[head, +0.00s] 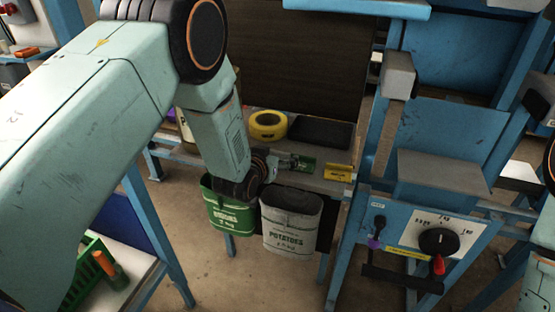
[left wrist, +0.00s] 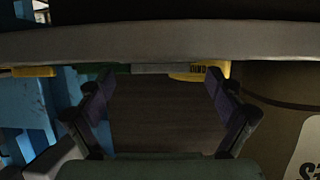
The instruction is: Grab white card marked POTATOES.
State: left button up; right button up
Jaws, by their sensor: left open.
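No card with a readable POTATOES mark shows. A pale grey-white strip (left wrist: 150,68), perhaps the edge of a card, lies ahead between my left fingers in the left wrist view; its face is not visible. My left gripper (left wrist: 160,95) is open, with nothing between its fingers. In the head view it reaches over the bench's front edge, above a grey-white sack (head: 290,232) printed POTATOES. A green card (head: 303,163) lies just beyond the gripper, and a yellow card (head: 338,172) is further right. My right gripper is out of view.
A green sack (head: 228,218) hangs left of the potato sack. A yellow tape roll (head: 268,125) and a black tray (head: 321,133) sit at the back of the bench. A control box with a black knob (head: 438,241) stands at right.

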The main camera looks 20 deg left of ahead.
pick_arm(q)
jog(key=shift+w+d+f, duration=0.1)
jog(key=shift+w+f, duration=0.05)
jog(key=shift+w, duration=0.1)
jog(key=shift+c, duration=0.2)
jog(key=c, duration=0.8)
